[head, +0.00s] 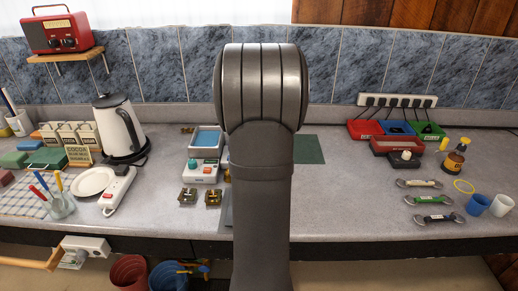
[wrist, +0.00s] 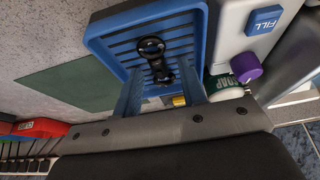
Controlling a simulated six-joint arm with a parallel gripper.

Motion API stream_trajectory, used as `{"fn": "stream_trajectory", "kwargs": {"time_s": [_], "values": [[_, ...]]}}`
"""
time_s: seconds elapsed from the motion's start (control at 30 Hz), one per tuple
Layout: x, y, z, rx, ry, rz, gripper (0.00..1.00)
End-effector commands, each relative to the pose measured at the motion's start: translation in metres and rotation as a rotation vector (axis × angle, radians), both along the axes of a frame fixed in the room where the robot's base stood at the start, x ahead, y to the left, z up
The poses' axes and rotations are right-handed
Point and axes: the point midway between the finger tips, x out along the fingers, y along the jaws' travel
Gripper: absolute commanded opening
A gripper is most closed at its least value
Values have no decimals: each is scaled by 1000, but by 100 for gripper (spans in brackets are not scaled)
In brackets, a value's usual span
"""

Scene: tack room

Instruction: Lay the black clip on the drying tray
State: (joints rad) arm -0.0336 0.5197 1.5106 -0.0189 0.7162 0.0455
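I see a gap between the clip and each finger. In the head view my own arm hides the gripper, the clip and most or all of the tray.
A green mat (wrist: 65,80) lies beside the tray.

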Motion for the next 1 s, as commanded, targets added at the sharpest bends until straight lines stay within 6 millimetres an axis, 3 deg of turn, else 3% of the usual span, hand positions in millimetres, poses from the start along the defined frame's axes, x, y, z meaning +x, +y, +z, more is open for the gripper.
{"fn": "stream_trajectory", "kwargs": {"time_s": [0.37,0.8,1.0], "values": [[-2,0,9,0,-1,0,37],[-34,0,87,1,-4,0,37],[-44,0,109,0,-1,0,37]]}}
